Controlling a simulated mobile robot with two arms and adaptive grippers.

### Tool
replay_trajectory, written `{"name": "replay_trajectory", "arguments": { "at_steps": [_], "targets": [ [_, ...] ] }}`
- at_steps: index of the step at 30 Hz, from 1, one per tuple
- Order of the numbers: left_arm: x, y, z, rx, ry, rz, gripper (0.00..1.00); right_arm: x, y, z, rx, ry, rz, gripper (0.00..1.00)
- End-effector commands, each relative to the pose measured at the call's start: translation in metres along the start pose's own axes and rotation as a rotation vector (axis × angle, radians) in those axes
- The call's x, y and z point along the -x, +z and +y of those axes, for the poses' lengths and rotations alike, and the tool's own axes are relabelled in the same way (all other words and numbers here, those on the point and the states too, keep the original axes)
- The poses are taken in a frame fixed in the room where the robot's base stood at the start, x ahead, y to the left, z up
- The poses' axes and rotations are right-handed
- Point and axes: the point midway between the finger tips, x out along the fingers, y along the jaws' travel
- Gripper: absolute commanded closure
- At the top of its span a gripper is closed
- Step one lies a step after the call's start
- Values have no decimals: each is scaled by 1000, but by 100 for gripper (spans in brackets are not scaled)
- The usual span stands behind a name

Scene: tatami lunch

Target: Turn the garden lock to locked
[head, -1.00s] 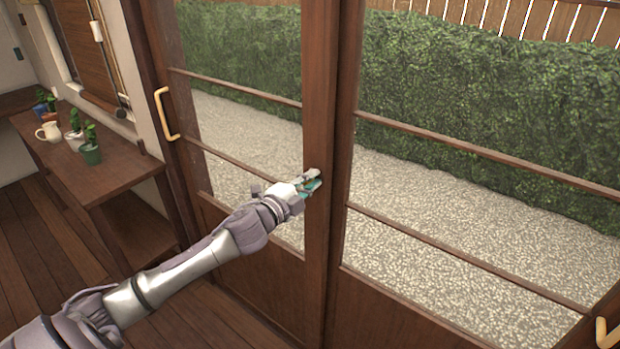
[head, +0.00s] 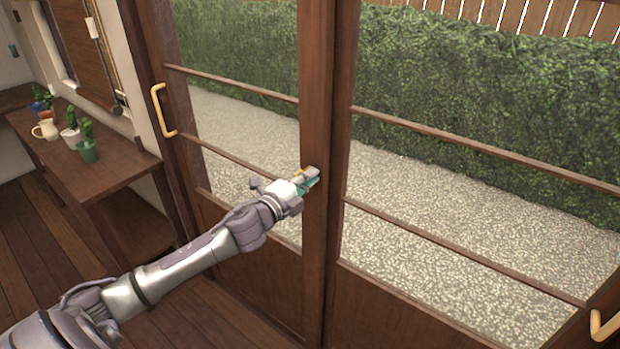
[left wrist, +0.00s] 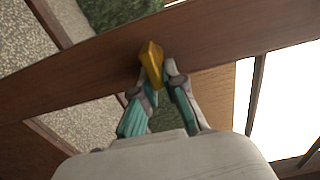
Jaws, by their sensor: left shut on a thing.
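The garden lock (left wrist: 151,62) is a small golden lever on the dark wooden stile (head: 316,120) where the two sliding glass doors meet. In the left wrist view it stands out between my left gripper's fingertips (left wrist: 158,84), tilted a little from the picture's vertical. My left gripper (head: 308,177) is shut on it at the stile. In the head view only a small golden bit of the lock shows, and the fingers hide the rest. My right gripper is in neither view.
A golden door handle (head: 161,112) is on the left door, and another (head: 603,326) is at the lower right. A wooden bench (head: 112,163) with a cream jug (head: 47,130) and several potted plants stands at left. Gravel and a hedge (head: 480,110) lie beyond the glass.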

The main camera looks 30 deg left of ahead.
Motion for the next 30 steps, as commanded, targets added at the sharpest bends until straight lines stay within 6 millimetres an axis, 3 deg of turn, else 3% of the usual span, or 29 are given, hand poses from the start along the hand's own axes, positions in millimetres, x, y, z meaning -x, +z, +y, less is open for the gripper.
{"name": "replay_trajectory", "arguments": {
  "at_steps": [1,6,19,30],
  "targets": [
    [-1,6,-1,-5,0,-14,87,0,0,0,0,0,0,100],
    [0,6,-1,-5,1,-15,60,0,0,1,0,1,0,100],
    [9,3,1,-1,2,-7,60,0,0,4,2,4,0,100],
    [75,4,2,0,5,-9,60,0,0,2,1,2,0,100]
  ]
}}
